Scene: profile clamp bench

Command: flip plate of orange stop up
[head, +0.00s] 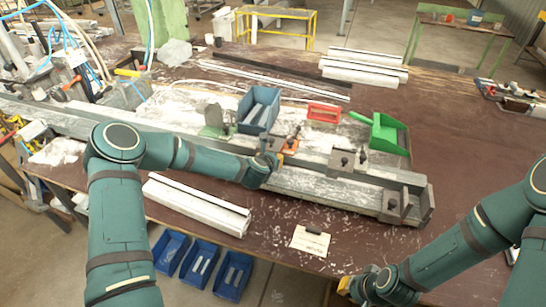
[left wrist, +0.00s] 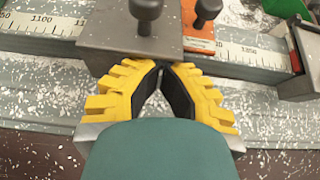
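The orange stop (head: 290,145) sits on the long rail in the middle of the bench. In the left wrist view its orange part (left wrist: 200,46) shows beside a flat grey plate (left wrist: 105,42) with a black knob (left wrist: 145,10); a second black knob stands on the orange side. My left gripper (left wrist: 166,66) has its yellow fingers with black pads brought together at the tips, at the plate's near edge. I see nothing between them; contact with the plate is unclear. In the head view it (head: 267,163) is just in front of the stop. My right gripper (head: 360,286) is at the bottom, its fingers partly hidden.
The rail (head: 310,186) carries a ruler scale and more grey stops (head: 345,162) to the right. A blue bin (head: 259,108), a red tray (head: 323,112) and a green scoop (head: 384,133) stand behind it. White profiles (head: 197,204) lie in front. The bench's right side is largely clear.

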